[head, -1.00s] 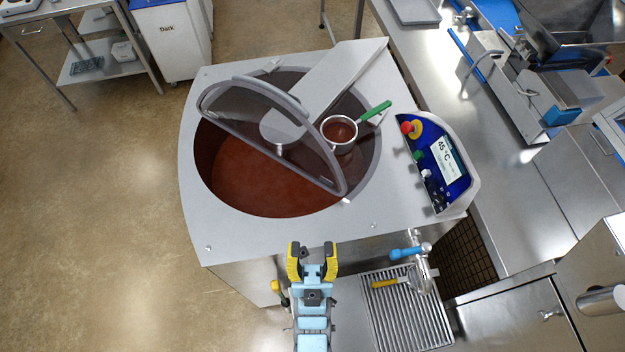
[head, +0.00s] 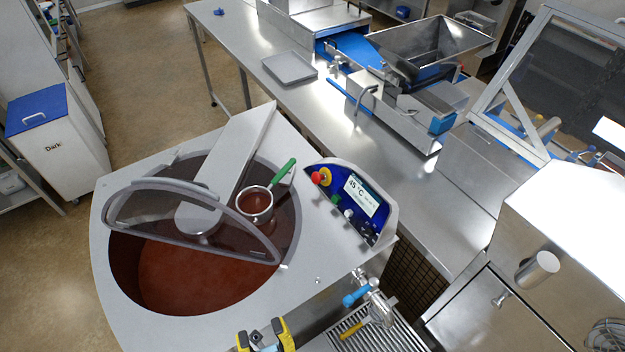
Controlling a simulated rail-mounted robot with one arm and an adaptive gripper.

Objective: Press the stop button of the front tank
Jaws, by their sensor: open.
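The front tank (head: 330,290) is a steel tempering bowl of brown chocolate with a half-raised clear lid. Its blue control panel (head: 377,204) is at the right of its top, with a display reading 45 °C. A red mushroom button (head: 318,178) with a yellow collar is at the panel's upper left. A green button (head: 336,199) and a white button (head: 348,214) sit below it, with small dark controls lower down. My gripper (head: 264,336) is at the bottom edge, open and empty, its yellow-tipped fingers apart. It is in front of the tank, below and left of the panel.
A ladle (head: 256,203) with a green handle rests over the bowl. A blue-handled tap (head: 362,293) stands above a drain grate (head: 345,330), right of my gripper. A steel counter (head: 400,165) with machinery runs behind the panel. A bin marked Dark (head: 58,150) stands at left.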

